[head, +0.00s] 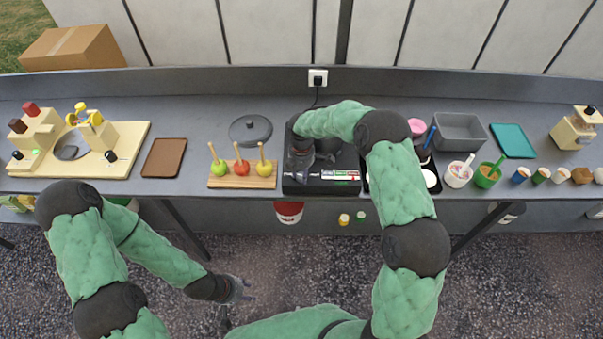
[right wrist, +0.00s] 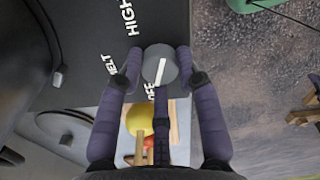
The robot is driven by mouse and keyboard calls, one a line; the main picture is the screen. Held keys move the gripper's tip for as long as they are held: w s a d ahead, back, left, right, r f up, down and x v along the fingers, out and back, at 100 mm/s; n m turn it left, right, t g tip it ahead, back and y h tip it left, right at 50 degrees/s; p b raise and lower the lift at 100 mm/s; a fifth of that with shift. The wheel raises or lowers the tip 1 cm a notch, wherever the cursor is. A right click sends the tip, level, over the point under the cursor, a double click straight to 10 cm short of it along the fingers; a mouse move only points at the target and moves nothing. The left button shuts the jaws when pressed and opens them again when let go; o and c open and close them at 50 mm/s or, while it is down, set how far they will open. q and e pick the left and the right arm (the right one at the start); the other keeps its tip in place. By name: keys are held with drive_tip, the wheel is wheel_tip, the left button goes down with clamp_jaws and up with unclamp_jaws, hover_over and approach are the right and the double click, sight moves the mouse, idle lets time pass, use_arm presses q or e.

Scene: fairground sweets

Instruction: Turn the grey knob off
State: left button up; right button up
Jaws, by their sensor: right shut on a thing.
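The grey knob (right wrist: 160,65) shows in the right wrist view, round with a white pointer line, on the black cooker (right wrist: 85,30). Lettering by it reads HIGH, a word ending in ELT, and OFF, partly covered. The pointer line slants and its lower end is towards the OFF lettering. My right gripper (right wrist: 158,68) is shut on the knob, with fingers on both sides of it. In the head view the cooker (head: 340,188) is mostly under my right arm, and the knob is hidden there. My left gripper (head: 240,290) hangs over the gravel in front of the counter; its jaw state is unclear.
A wooden board (head: 230,182) with three apples on sticks stands left of the cooker, and a dark lid (head: 250,128) lies behind it. A brown tray (head: 164,158) lies further left. A grey bin (head: 460,132) and several cups stand to the right.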

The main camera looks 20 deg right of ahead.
sight(301, 175)
drive_tip(key=o, duration=1.2)
drive_tip(key=shift+c, duration=0.2)
wheel_tip(301, 175, up, 12)
